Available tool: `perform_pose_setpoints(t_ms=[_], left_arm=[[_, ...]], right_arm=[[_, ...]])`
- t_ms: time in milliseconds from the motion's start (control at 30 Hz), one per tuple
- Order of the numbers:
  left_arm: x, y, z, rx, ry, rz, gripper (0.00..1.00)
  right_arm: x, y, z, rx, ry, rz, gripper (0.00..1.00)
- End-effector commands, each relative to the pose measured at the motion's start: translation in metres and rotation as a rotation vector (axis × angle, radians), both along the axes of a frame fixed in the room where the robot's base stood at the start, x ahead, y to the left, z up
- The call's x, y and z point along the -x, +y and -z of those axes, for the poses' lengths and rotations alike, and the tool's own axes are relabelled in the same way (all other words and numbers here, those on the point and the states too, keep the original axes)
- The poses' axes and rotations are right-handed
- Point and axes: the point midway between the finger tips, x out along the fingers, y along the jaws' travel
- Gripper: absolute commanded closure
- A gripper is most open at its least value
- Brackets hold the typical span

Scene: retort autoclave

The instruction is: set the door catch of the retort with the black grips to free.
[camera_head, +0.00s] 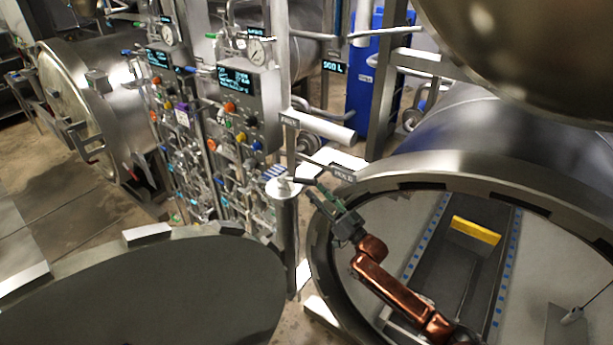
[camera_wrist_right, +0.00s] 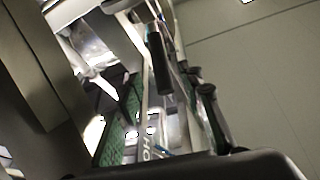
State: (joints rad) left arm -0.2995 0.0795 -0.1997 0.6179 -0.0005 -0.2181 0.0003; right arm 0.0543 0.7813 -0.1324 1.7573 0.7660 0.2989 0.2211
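The door catch is a steel post (camera_head: 285,215) with a lever beside the open retort mouth (camera_head: 345,190). A FREE plate (camera_head: 290,122) is above it, and a HOLD plate (camera_head: 342,174) is at the right, near the rim. The lever appears to point toward HOLD. My right gripper (camera_head: 335,203), on a copper-coloured arm, is close to the lever by the HOLD plate. In the right wrist view, its green pads (camera_wrist_right: 120,118) look apart, with black grips (camera_wrist_right: 158,63) beside them and part of the HOLD lettering (camera_wrist_right: 146,150) visible. Contact is unclear. My left gripper is not in view.
A large grey disc (camera_head: 150,295) fills the front left. A rounded steel door (camera_head: 540,50) overhangs the upper right. Panels with valves and displays (camera_head: 240,100) stand behind the post. Another closed retort (camera_head: 75,95) is at far left.

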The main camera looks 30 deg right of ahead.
Motion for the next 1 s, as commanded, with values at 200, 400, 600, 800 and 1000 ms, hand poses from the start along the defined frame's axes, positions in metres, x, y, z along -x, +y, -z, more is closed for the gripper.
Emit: perform_pose_setpoints(t_ms=[200,400,600,800,1000], left_arm=[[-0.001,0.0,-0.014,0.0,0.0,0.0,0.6],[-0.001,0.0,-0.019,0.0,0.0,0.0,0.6],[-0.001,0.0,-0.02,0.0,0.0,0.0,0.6],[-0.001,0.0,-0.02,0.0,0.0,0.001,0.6],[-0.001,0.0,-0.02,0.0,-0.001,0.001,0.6]], right_arm=[[-0.033,0.009,-0.017,0.0,-0.001,-0.001,0.66],[-0.052,0.014,-0.023,0.002,0.0,-0.001,0.66],[-0.057,0.016,-0.023,0.002,0.001,-0.001,0.66],[-0.057,0.016,-0.023,0.002,0.001,-0.001,0.68],[-0.056,0.015,-0.023,0.002,0.002,0.0,0.82]])
